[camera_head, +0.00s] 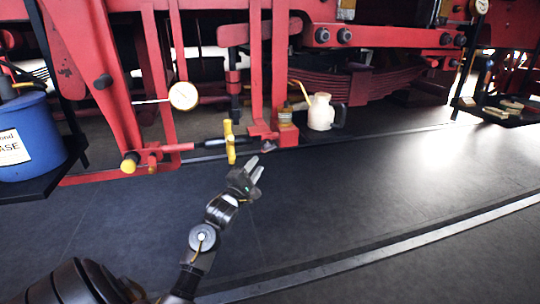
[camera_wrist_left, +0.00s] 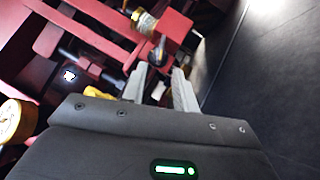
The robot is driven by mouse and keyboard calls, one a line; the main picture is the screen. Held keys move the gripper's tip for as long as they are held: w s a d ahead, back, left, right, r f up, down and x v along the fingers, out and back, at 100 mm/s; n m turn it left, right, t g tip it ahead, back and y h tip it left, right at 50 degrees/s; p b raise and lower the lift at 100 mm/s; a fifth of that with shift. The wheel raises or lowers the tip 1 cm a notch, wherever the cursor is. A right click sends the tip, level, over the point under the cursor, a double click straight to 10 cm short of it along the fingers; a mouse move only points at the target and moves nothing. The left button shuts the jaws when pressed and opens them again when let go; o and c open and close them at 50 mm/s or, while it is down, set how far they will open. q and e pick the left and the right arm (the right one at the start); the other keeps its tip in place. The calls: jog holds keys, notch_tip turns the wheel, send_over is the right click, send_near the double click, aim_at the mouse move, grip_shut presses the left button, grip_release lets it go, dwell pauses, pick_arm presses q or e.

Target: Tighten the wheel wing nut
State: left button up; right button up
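A yellow wing nut (camera_head: 230,142) stands upright on a dark horizontal rod (camera_head: 208,144) low on the red frame, left of centre in the head view. In the left wrist view a small part of the yellow wing nut (camera_wrist_left: 100,92) shows, the rest hidden behind the gripper body. My left gripper (camera_head: 256,168) is a little in front of and to the right of the wing nut, apart from it. Its two fingers (camera_wrist_left: 161,82) are parted with nothing between them.
A cream jug (camera_head: 321,112) and a small brass-topped red block (camera_head: 285,128) stand to the right. A dial gauge (camera_head: 183,96) is above left, and a blue bucket (camera_head: 32,140) on a shelf at far left. The dark floor (camera_head: 350,190) in front is clear.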

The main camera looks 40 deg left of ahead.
aim_at(267, 151)
pick_arm(q)
jog(key=x, duration=0.8)
jog(key=shift+w+b, duration=0.3)
jog(key=shift+w, duration=0.05)
pick_arm(e)
jog(key=shift+w+r, duration=0.1)
jog(key=shift+r, duration=0.65)
pick_arm(q)
jog(key=shift+c, duration=0.4)
grip_shut()
